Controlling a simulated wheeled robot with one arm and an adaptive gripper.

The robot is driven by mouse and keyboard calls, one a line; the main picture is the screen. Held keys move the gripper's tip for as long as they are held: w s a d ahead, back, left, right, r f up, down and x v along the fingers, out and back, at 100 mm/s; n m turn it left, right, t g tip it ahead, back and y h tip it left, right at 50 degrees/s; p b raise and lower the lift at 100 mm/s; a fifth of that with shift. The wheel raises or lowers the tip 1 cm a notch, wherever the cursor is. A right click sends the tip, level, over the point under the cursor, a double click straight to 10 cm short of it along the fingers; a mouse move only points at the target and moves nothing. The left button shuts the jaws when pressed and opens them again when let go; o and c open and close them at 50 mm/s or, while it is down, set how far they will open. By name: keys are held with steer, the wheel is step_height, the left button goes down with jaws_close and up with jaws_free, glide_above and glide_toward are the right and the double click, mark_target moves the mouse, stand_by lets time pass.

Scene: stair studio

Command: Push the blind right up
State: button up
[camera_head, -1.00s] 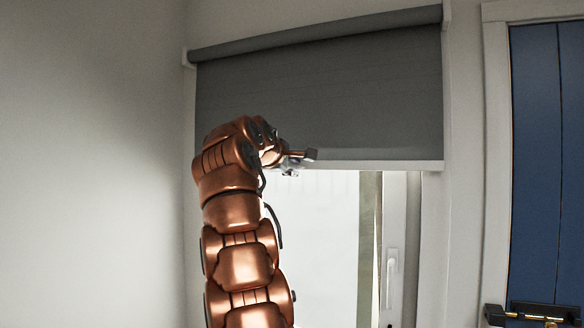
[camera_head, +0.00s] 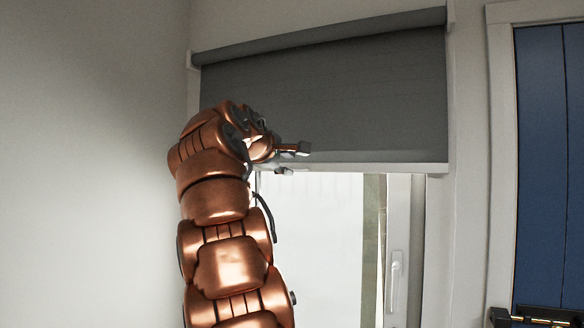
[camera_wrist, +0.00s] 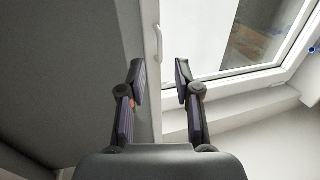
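The grey roller blind (camera_head: 350,95) hangs partly lowered over a window in the head view, with a pale bar (camera_head: 400,168) along its bottom edge. My gripper (camera_head: 294,160) is at this bottom edge, left of its middle. One finger shows against the cloth and the other lower, near the bar. In the wrist view the blind (camera_wrist: 65,70) fills the left side, and its pale bar (camera_wrist: 150,110) runs upright between the fingers of my open gripper (camera_wrist: 160,82). I cannot tell whether a finger touches the bar. My arm hides the blind's lower left part.
The bright window with a white handle (camera_head: 396,275) lies below the blind; the handle also shows in the wrist view (camera_wrist: 158,42). A blue panel (camera_head: 545,160) in a white frame stands at the right. A bare wall (camera_head: 80,160) is at the left.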

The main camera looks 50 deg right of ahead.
steer(key=v, duration=0.5)
steer(key=shift+s+a+r, duration=0.1)
steer(key=shift+a, duration=0.25)
